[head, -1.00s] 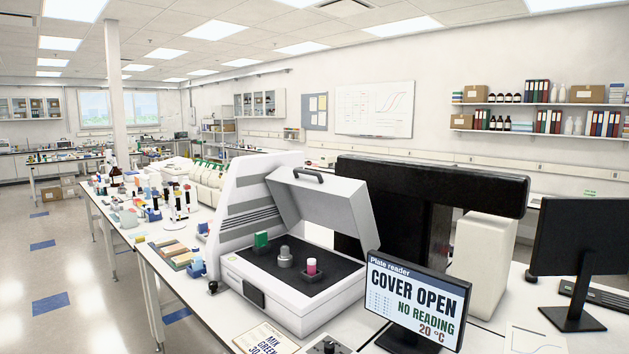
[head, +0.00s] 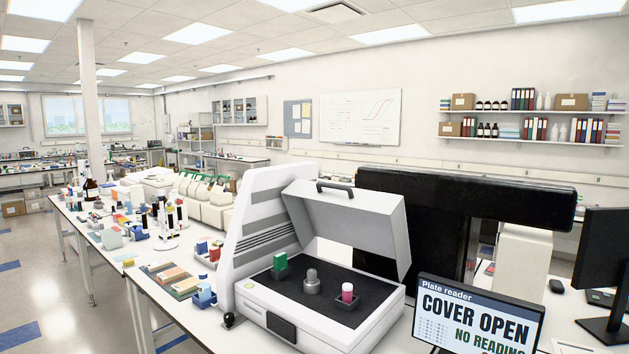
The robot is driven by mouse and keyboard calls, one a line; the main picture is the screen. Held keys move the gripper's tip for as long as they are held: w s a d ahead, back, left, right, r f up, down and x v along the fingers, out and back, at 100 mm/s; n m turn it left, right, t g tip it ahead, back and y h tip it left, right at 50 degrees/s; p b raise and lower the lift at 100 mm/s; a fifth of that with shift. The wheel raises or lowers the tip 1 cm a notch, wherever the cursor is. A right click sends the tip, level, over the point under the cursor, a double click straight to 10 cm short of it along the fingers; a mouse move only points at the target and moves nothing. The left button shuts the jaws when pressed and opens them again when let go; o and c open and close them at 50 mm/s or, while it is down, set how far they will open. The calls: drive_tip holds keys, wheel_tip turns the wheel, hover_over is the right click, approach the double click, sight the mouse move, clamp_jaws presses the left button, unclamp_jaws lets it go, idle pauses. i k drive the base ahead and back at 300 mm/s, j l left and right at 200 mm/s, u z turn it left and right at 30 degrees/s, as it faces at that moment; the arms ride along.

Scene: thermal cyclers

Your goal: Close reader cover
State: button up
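The plate reader (head: 258,308) stands on the white bench with its cover (head: 350,232) raised and tilted back. A dark handle (head: 335,187) sits on the cover's top edge. On the reader's black deck (head: 325,288) are a green block (head: 279,264), a grey metal knob-like part (head: 312,281) and a pink-and-white vial (head: 347,292) in a dark holder. The screen (head: 475,318) in front reads "COVER OPEN" and "NO READING". A black arm-like shape spans behind the cover at the right. I see no gripper fingers in this view.
Racks, tubes and bottles (head: 165,230) crowd the bench to the left. A small black ball-topped lever (head: 228,319) stands at the reader's front left corner. A dark monitor (head: 602,262) stands at the right. The floor aisle at the left is clear.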

sight(372, 221)
drive_tip(key=i+j, duration=0.15)
drive_tip(key=j, duration=0.25)
drive_tip(key=i+j+z, duration=0.1)
drive_tip(key=j, duration=0.3)
drive_tip(key=i+j, duration=0.2)
drive_tip(key=j, duration=0.2)
drive_tip(key=i+j+z, duration=0.1)
drive_tip(key=j, duration=0.3)
drive_tip(key=i+j, duration=0.15)
drive_tip(key=j, duration=0.25)
